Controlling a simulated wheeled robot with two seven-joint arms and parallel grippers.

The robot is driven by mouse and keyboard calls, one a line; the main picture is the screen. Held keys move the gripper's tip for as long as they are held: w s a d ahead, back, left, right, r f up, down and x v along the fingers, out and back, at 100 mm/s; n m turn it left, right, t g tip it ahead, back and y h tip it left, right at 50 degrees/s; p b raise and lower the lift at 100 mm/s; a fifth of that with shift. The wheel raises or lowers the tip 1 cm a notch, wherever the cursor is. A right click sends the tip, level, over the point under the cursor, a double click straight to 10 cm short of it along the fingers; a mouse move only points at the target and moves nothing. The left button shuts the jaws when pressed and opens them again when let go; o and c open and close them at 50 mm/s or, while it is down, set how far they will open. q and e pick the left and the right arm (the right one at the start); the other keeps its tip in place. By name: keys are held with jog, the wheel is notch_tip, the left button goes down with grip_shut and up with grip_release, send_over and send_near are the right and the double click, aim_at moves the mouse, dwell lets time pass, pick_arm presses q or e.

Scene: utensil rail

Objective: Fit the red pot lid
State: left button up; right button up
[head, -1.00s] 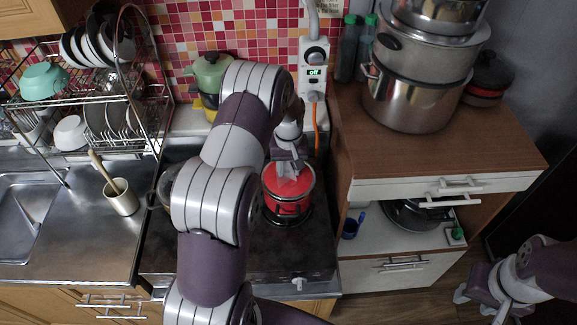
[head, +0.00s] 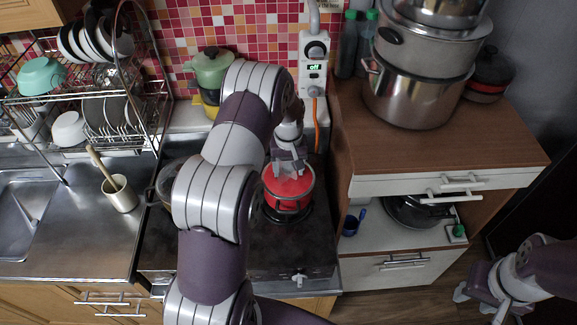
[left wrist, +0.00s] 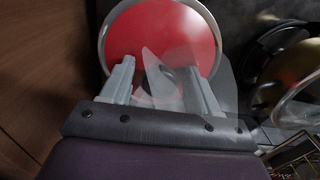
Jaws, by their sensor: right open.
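The red lid (head: 304,184) with a metal rim lies over the mouth of the red pot (head: 287,206) on the stove. It looks roughly level; I cannot tell whether its rim is fully seated. My left gripper (head: 289,168) points down at the lid's top. In the left wrist view the lid (left wrist: 130,38) fills the top middle, and the two fingers (left wrist: 160,78) stand apart on either side of a small dark knob, with gaps visible. Pale see-through shapes blur part of this area. My right gripper (head: 478,298) is open and empty at lower right, away from the pot.
A second pan (head: 165,183) stands left on the stove, partly behind my left arm. A green pot (head: 211,68) is behind it. Large steel pots (head: 415,95) stand on the wooden counter (head: 480,143) at right. A dish rack (head: 80,145) is at left.

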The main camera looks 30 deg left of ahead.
pick_arm(q)
notch_tip(320, 180, up, 10)
jog(key=b, duration=0.3)
jog(key=shift+r, duration=0.1)
notch_tip(320, 180, up, 2)
jog(key=shift+r+p, duration=0.25)
jog(key=shift+p, duration=0.6)
